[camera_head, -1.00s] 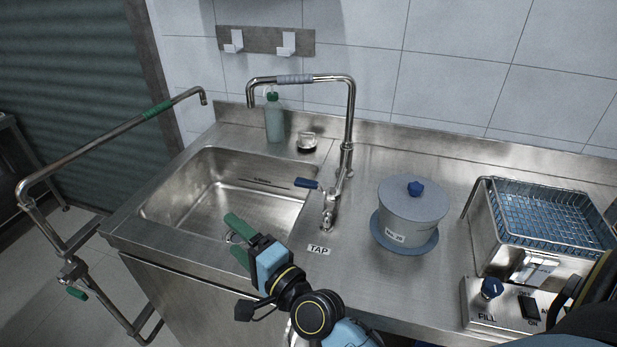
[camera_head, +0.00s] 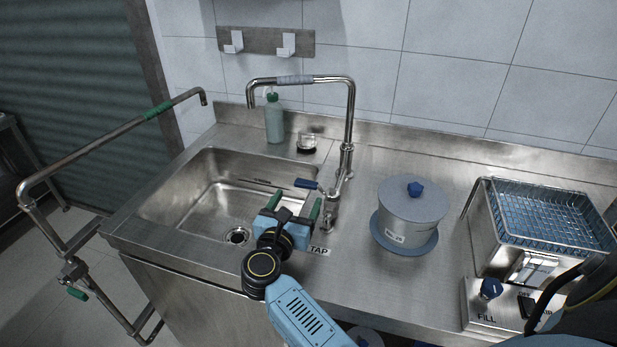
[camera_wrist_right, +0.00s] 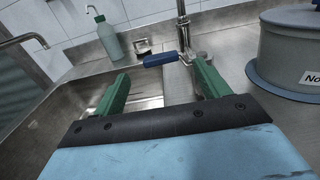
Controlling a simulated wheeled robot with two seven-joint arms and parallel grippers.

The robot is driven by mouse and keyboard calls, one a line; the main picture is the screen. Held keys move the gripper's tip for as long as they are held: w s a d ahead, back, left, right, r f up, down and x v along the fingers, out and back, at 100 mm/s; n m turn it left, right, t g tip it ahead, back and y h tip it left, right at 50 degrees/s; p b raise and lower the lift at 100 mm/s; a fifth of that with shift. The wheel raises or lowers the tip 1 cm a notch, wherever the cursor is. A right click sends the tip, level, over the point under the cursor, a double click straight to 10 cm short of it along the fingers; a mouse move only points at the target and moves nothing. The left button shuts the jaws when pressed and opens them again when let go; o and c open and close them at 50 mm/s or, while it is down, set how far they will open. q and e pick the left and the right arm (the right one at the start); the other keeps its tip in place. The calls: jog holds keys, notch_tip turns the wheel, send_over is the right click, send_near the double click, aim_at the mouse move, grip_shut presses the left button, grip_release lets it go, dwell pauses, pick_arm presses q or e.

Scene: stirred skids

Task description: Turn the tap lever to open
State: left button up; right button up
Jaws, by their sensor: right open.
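The tap (camera_head: 349,150) is a tall bent steel pipe standing at the right side of the sink, its spout over the basin. Its lever has a blue grip (camera_head: 306,184) that points left over the sink's edge. The grip also shows in the right wrist view (camera_wrist_right: 161,59), just beyond and between the fingertips. My right gripper (camera_head: 297,199) is open and empty, with green fingers spread, in front of the lever and apart from it. It also shows in the right wrist view (camera_wrist_right: 160,78). My left gripper is not in view.
A steel sink (camera_head: 180,205) lies left of the tap. A grey lidded pot (camera_head: 412,212) stands right of it, beside a fryer with a blue basket (camera_head: 555,215). A green-topped bottle (camera_head: 274,120) stands behind. A "TAP" label (camera_head: 319,251) is on the counter.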

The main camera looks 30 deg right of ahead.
aim_at(305, 185)
jog(key=b+x, duration=0.1)
jog(key=x, duration=0.8)
jog(key=shift+w+d, duration=0.25)
jog(key=shift+d, duration=0.05)
jog(key=shift+c, duration=0.3)
